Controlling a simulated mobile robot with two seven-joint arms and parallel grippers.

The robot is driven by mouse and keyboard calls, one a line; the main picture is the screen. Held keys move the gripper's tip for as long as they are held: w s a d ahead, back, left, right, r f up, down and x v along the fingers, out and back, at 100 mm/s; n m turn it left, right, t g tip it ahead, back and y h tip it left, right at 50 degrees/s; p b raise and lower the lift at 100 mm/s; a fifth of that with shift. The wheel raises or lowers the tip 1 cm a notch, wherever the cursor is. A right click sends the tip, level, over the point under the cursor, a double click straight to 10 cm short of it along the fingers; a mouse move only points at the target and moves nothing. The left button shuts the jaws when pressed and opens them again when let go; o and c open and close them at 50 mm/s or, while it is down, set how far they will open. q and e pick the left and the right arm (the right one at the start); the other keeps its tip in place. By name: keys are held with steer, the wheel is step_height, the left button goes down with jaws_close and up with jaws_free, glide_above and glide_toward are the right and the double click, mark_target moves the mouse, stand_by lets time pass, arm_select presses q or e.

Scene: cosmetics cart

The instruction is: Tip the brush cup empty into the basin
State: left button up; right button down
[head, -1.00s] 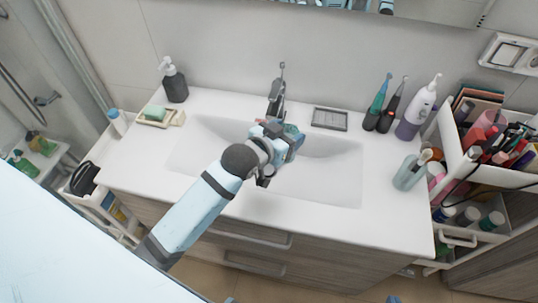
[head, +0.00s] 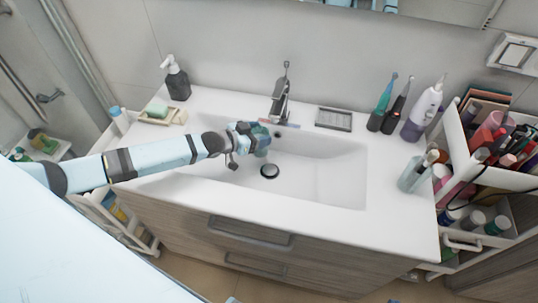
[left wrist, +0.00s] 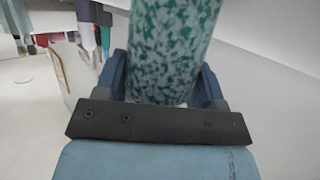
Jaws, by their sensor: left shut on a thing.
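My left gripper (head: 254,139) is shut on a green-and-white speckled cylinder, which looks like the brush cup (head: 263,138). It is over the back left part of the white basin (head: 325,180). In the left wrist view the speckled wall of the cup (left wrist: 172,50) stands between the fingers (left wrist: 160,88). Its mouth and any contents are hidden, and its tilt is hard to tell. The basin floor around the dark drain (head: 269,171) looks bare. My right gripper is not in view.
The faucet (head: 281,100) rises behind the basin near the cup. A soap dispenser (head: 176,80) and soap dish (head: 160,115) are left. Electric toothbrushes (head: 382,105), a white-and-purple bottle (head: 422,110) and a grey-green cup with upright items (head: 410,178) stand right, beside a full cart (head: 482,180).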

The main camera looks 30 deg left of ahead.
arm_select(q)
steer(key=w+a, duration=0.1)
steer(key=a, duration=0.6)
steer(key=shift+f, duration=0.35)
steer(key=shift+d, duration=0.15)
steer(key=d+m+y+p, duration=0.1)
steer(key=s+d+r+m+y+p, duration=0.1)
steer(key=d, duration=0.1)
steer(key=s+d+m+t+p, duration=0.1)
steer(key=d+p, duration=0.1)
steer(key=shift+r+m+y, duration=0.2)
steer(key=shift+m+y, duration=0.2)
steer(key=shift+s+d+r+m+b, duration=0.1)
steer(key=shift+s+d+m+b, duration=0.05)
steer(key=shift+d+m, duration=0.2)
steer(key=shift+s+d+r+m+b, duration=0.1)
steer(key=shift+d+m+b, duration=0.05)
steer(key=shift+d+m, duration=0.15)
steer(key=shift+d+r+m+y+b, duration=0.1)
steer(key=shift+d+m+y+b, duration=0.1)
steer(key=shift+m+y+b, duration=0.25)
steer(key=shift+s+d+r, duration=0.1)
steer(key=shift+d, duration=0.05)
